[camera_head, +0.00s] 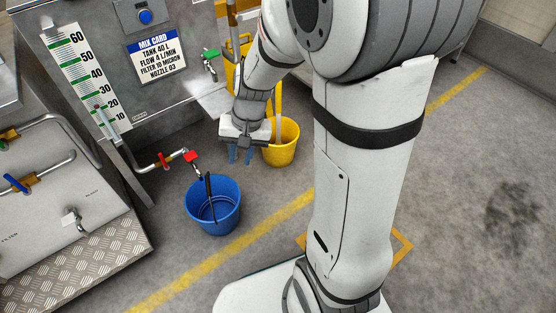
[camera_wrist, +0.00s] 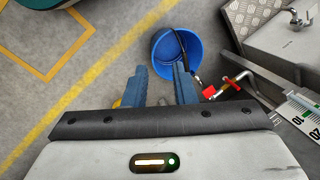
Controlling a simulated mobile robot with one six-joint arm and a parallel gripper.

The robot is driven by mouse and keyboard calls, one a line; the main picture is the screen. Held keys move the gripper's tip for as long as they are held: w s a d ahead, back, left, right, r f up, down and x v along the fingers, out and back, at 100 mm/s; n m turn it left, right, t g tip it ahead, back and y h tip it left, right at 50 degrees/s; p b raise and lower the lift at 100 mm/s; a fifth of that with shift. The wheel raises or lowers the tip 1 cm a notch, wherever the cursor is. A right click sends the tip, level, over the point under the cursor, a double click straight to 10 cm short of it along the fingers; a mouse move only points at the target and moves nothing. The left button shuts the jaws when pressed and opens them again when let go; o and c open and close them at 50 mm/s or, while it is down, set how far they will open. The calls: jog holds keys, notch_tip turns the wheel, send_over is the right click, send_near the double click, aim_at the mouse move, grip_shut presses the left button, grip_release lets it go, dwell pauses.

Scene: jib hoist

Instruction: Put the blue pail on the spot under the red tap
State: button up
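The blue pail (camera_head: 228,214) stands upright on the grey floor in front of the tank, empty as far as I see, with its black handle raised. It also shows in the wrist view (camera_wrist: 160,68), beyond my fingertips. The red tap (camera_head: 192,156) sits on a pipe from the tank. Its spout overlaps the pail's back rim in the head view; I cannot tell whether it is right above the pail. The red handle shows beside the pail in the wrist view (camera_wrist: 209,91). My gripper (camera_head: 240,157) is open and empty, up and right of the pail, its blue fingers (camera_wrist: 160,75) apart.
A yellow pail (camera_head: 281,146) stands behind my gripper. A green-handled tap (camera_head: 210,56) is on the tank (camera_head: 90,18). Pipes and a cabinet (camera_head: 50,220) with a treadplate step (camera_head: 85,265) crowd the left. A yellow line (camera_head: 230,250) crosses the floor; the right is open.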

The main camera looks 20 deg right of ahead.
jog(key=s+d+r+n+h, duration=0.1)
jog(key=s+d+r, duration=0.1)
jog(key=s, duration=0.3)
jog(key=s+d+r+n+t+h, duration=0.1)
jog(key=s+d+r+n, duration=0.1)
jog(key=s+r, duration=0.3)
jog(key=shift+s+d+r+h, duration=0.15)
jog(key=shift+s+d+h, duration=0.2)
jog(key=shift+d, duration=0.5)
